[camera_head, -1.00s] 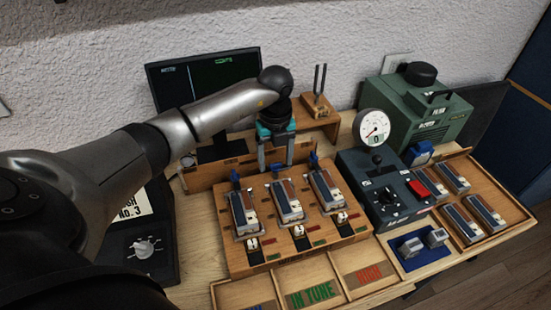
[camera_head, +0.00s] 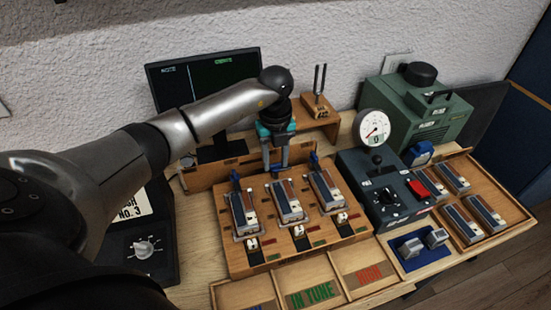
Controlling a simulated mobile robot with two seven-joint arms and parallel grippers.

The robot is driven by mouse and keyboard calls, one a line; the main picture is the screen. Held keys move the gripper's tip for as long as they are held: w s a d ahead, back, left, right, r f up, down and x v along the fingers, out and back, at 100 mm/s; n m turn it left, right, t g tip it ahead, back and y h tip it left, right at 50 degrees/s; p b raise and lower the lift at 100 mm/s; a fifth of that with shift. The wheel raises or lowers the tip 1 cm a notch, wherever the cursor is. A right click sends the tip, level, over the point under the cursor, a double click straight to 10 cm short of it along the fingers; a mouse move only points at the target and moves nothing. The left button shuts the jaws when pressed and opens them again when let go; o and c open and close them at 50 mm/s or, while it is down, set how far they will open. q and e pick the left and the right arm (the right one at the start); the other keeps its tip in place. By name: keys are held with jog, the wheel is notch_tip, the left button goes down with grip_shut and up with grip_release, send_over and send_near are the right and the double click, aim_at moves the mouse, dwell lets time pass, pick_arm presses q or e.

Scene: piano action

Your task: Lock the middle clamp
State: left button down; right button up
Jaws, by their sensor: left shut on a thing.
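A wooden rack (camera_head: 300,255) holds three piano action blocks in a row, each with a clamp at its back. The middle block (camera_head: 287,205) sits in its slot between the left block (camera_head: 243,213) and the right block (camera_head: 325,192). The blue levers of the left clamp (camera_head: 235,180) and right clamp (camera_head: 314,160) stand up. My left gripper (camera_head: 276,168) points down behind the middle block, its fingers drawn together at the middle clamp. It is shut on the middle clamp's lever, which the fingers mostly hide. My right gripper is not in view.
A control box (camera_head: 385,190) with a gauge (camera_head: 372,128) stands right of the rack. A tuning fork on its stand (camera_head: 320,100) and a monitor (camera_head: 230,80) are behind. A tray with several blocks (camera_head: 500,218) lies at right. Labelled bins (camera_head: 300,292) lie in front.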

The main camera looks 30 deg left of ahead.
pick_arm(q)
jog(key=m, duration=0.4)
jog(key=shift+a, duration=0.1)
jog(key=m+b, duration=0.1)
jog(key=m, duration=0.3)
jog(key=shift+m, duration=0.3)
jog(key=m+b, duration=0.1)
jog(key=m, duration=0.4)
jog(key=shift+r+m+b, duration=0.1)
jog(key=shift+m+b, duration=0.55)
jog(key=shift+m, duration=1.45)
jog(key=shift+c, duration=2.2)
grip_release()
